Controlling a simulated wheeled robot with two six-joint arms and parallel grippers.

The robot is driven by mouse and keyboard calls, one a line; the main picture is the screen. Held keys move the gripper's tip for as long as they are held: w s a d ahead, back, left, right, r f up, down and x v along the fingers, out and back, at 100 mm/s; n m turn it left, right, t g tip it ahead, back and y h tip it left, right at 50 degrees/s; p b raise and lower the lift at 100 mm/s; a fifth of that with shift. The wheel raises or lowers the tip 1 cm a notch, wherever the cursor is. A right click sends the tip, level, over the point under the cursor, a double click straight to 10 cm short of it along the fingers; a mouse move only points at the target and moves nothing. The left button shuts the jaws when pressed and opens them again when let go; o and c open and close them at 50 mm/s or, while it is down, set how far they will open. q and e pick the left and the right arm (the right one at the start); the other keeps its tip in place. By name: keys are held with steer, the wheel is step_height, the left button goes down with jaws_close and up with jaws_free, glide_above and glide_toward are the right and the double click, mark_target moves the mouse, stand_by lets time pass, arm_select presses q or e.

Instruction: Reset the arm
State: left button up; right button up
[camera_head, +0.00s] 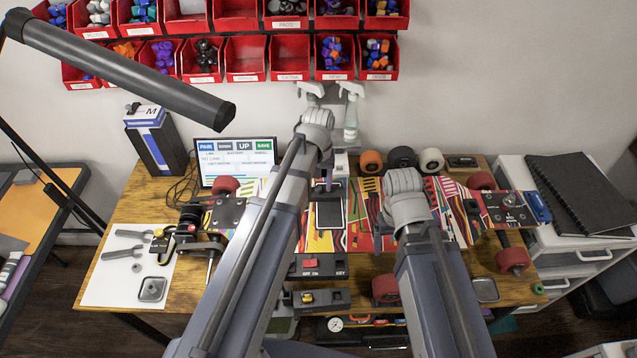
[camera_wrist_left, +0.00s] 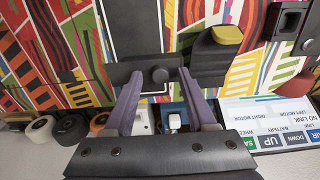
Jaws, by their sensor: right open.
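My left arm reaches over the far edge of the skateboard (camera_head: 305,235). My left gripper (camera_wrist_left: 162,78) has its purple fingers apart over a black bar with a round knob (camera_wrist_left: 160,75), near one end of the board's dark panel (camera_wrist_left: 135,28). The knob sits between the fingertips with gaps at both sides. The panel also shows in the head view (camera_head: 331,212). My right arm ends above the right half of the board, left of its right-end truck (camera_head: 507,210). The right fingers are largely hidden under their own wrist, and I see nothing held.
A screen (camera_head: 237,161) stands at the back left. Loose wheels (camera_head: 402,157) line the back edge. Tools lie on a white mat (camera_head: 112,288) at left; a black notebook (camera_head: 585,190) is at right. Red bins (camera_head: 240,62) hang on the wall. A lamp arm (camera_head: 125,75) crosses the upper left.

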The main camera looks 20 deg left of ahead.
arm_select(q)
steer(key=shift+c, duration=1)
steer(key=shift+r, duration=0.1)
arm_select(e)
steer(key=shift+r, duration=0.1)
arm_select(q)
step_height(320, 180, up, 7)
steer(key=p, duration=0.7)
steer(key=shift+r+p, duration=0.2)
steer(key=shift+p, duration=0.1)
arm_select(e)
step_height(320, 180, up, 7)
steer(key=shift+r, duration=0.15)
arm_select(q)
steer(key=shift+f, duration=0.1)
